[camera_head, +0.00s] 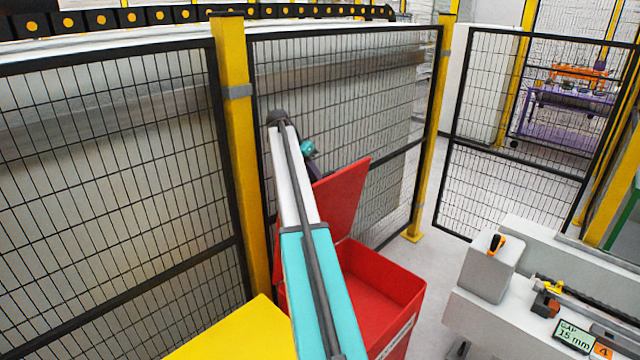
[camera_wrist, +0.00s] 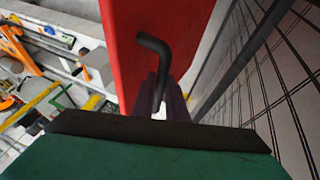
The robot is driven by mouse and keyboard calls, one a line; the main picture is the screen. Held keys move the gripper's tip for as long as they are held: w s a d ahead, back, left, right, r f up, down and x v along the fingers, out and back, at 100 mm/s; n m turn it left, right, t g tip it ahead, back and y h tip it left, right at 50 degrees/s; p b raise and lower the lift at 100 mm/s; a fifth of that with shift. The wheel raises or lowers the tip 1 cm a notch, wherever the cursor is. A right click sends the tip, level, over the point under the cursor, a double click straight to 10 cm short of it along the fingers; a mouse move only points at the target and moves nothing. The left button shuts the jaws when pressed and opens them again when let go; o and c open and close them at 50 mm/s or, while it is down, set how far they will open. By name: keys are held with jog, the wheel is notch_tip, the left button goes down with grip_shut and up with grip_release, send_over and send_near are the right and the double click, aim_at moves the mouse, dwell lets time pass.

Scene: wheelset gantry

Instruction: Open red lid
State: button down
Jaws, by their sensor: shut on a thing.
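The red lid (camera_head: 343,205) stands raised and tilted up steeply at the back of the red bin (camera_head: 400,285). The bin's top is open and part of its inside shows. In the wrist view the lid (camera_wrist: 150,25) fills the upper middle, with a black bent handle (camera_wrist: 154,43) on it. My gripper (camera_wrist: 162,92) has its purple fingers shut on the handle. In the head view the fingertips are hidden behind the lid, and my arm covers the bin's left part.
A black mesh fence (camera_head: 345,110) with yellow posts (camera_head: 232,150) stands close behind the lid and arm. A yellow surface (camera_head: 235,335) lies left of the bin. A white bench (camera_head: 490,318) with a grey block (camera_head: 490,268) and a gap display is at right. Grey floor lies between bin and bench.

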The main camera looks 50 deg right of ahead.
jog(key=shift+w+f, duration=0.55)
jog(key=shift+w, duration=0.1)
jog(key=shift+a, duration=0.1)
jog(key=c, duration=2.2)
grip_release()
jog(key=o, duration=0.4)
jog(key=shift+w+d+f, duration=0.25)
jog(key=shift+o, duration=0.2)
jog(key=shift+s+r, duration=0.15)
jog(key=shift+r, duration=0.15)
jog(key=shift+r, duration=0.2)
